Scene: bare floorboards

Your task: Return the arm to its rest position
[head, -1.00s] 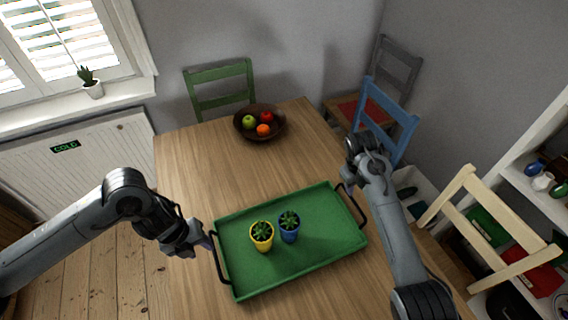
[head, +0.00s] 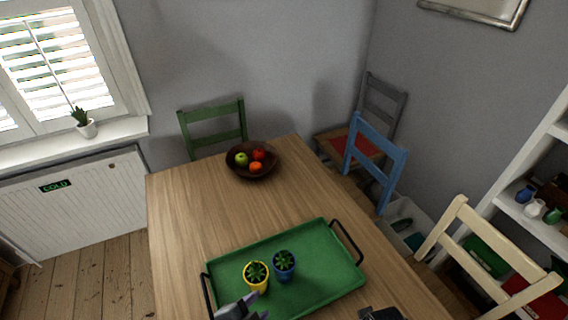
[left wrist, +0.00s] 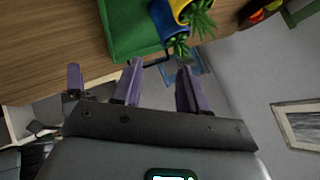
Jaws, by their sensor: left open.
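My left gripper (head: 238,306) shows at the bottom edge of the head view, in front of the green tray's near left part. It is open, with nothing between its fingers; the purple fingers also show in the left wrist view. The green tray (head: 318,262) lies on the wooden table, with a dark handle at each end. A yellow pot (head: 257,284) and a blue pot (head: 284,270), each with a small green plant, stand upright on it. A dark part of my right arm (head: 381,313) shows at the bottom edge; its jaws cannot be made out.
A dark bowl (head: 252,170) with apples and an orange fruit stands at the table's far end. Green (head: 213,126), blue (head: 375,160) and cream (head: 489,257) chairs surround the table (head: 205,215). The table between bowl and tray is clear.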

